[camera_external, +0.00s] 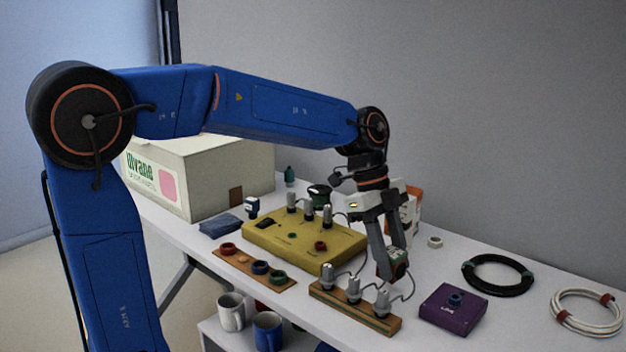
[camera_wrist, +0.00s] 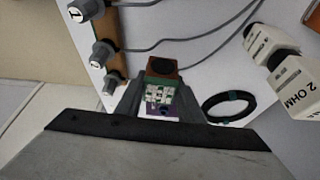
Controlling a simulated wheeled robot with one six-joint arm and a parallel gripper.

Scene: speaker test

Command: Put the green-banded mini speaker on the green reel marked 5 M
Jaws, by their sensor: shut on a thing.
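My gripper (camera_external: 392,264) is shut on the green-banded mini speaker (camera_external: 399,261) and holds it above the table, behind the wooden strip with grey plugs. In the wrist view the speaker (camera_wrist: 163,67) shows a brown body, a dark round cone and a green band between my fingers. A green reel (camera_external: 278,277) sits at the right end of a wooden rack, left of my gripper, beside a blue reel (camera_external: 260,267) and a red reel (camera_external: 228,248). Its marking is too small to read. I cannot see the reels in the wrist view.
A yellow console (camera_external: 300,243) stands behind the rack. The plug strip (camera_external: 352,312) has upright plugs with trailing cables. A purple box (camera_external: 453,310), a black cable coil (camera_external: 497,258) and a white coil (camera_external: 556,308) lie right. A large white box (camera_external: 200,180) stands back left.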

